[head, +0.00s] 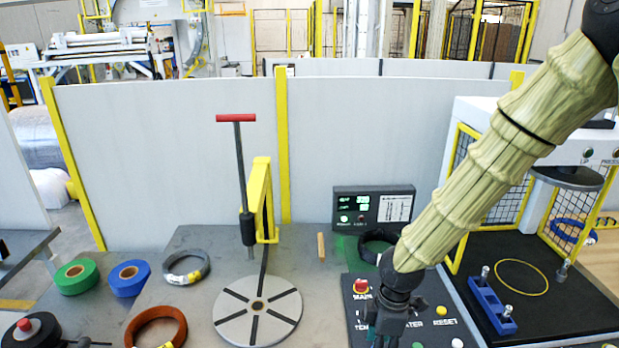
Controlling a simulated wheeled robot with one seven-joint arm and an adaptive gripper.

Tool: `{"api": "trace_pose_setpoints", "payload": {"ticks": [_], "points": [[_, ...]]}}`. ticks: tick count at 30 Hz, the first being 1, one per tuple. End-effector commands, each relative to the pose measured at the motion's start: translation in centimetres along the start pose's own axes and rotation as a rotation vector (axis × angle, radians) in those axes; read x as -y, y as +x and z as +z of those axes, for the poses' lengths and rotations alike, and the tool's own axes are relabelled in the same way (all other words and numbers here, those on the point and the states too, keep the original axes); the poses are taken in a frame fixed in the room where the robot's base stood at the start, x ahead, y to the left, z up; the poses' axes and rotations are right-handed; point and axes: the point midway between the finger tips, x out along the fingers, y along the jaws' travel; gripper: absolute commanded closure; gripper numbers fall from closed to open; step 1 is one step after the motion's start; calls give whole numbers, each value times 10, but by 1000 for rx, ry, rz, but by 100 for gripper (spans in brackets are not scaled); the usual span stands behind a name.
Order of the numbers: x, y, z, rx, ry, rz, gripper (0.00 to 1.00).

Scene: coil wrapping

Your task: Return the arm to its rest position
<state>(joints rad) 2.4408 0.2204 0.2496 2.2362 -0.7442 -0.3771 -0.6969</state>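My arm, in a pale ribbed sleeve, reaches in from the upper right of the head view and slopes down to the left. My dark gripper (384,335) hangs at its lower end, pointing down, in front of the black control panel (434,298). It hides part of the panel's lettering and buttons. The fingertips are small and dark against the panel, so I cannot tell whether they are open or shut. I see no object clearly held. I cannot tell whether the gripper touches the panel.
A round slotted plate (230,310) and a red-handled upright rod (240,165) stand left of my gripper. A display box (373,208) is behind it. A caged press station (530,270) stands right. Green tape (76,277), blue tape (128,278) and coils lie left.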

Motion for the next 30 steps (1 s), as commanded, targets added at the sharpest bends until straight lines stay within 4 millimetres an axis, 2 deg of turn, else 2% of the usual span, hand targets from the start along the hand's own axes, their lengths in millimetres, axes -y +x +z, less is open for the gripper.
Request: {"api": "trace_pose_setpoints", "payload": {"ticks": [8,17,24,30], "points": [[30,54,-3,-64,197,-56,48],[86,139,5,-123,595,-117,48],[133,200,28,-112,940,-111,48],[174,239,58,-71,1202,-60,48]]}}
